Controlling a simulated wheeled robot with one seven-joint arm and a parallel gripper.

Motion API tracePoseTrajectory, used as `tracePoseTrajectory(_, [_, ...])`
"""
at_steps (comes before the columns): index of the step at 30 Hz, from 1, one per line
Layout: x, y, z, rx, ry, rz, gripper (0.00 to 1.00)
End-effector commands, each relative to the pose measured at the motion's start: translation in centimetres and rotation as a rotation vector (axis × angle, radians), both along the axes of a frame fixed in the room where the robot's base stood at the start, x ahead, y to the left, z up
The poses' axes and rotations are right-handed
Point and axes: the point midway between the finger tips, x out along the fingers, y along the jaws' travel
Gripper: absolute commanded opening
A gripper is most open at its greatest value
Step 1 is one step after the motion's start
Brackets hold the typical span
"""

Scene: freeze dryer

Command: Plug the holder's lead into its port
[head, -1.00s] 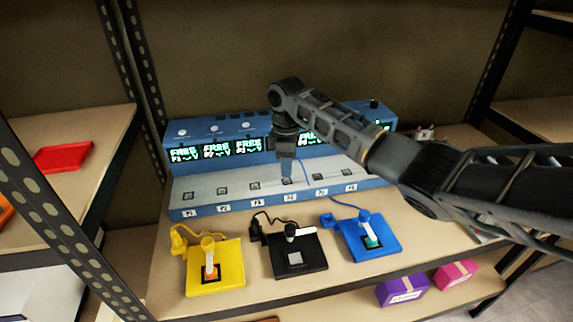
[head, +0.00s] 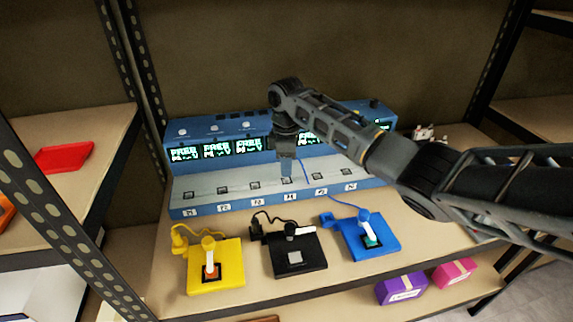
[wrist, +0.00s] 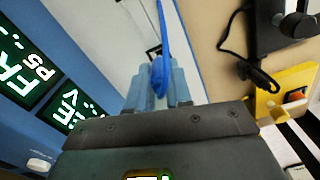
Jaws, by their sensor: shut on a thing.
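The blue holder (head: 389,240) lies flat on the shelf at the right of three holders, with a vial standing in it. Its thin blue lead (head: 343,204) runs up over the port strip to my gripper (head: 287,177). My gripper points down at the port strip (head: 235,200), over the port above the fourth label from the left, and hides most of that port. In the wrist view the gripper (wrist: 159,88) is shut on the blue plug (wrist: 160,72). The head view hides the plug, and I cannot tell whether it is seated.
The blue dryer unit (head: 215,131) has several lit displays, some reading FREE. A yellow holder (head: 230,273) and a black holder (head: 311,262) lie in front, with their own leads. Purple (head: 402,289) and pink (head: 455,272) boxes sit lower right. A red tray (head: 64,157) lies on the left shelf.

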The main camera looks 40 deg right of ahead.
Motion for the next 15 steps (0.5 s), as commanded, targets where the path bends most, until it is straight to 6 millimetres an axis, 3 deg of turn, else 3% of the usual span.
tracePoseTrajectory(15, [0.01,0.01,-0.95,0.000,0.000,0.000,0.00])
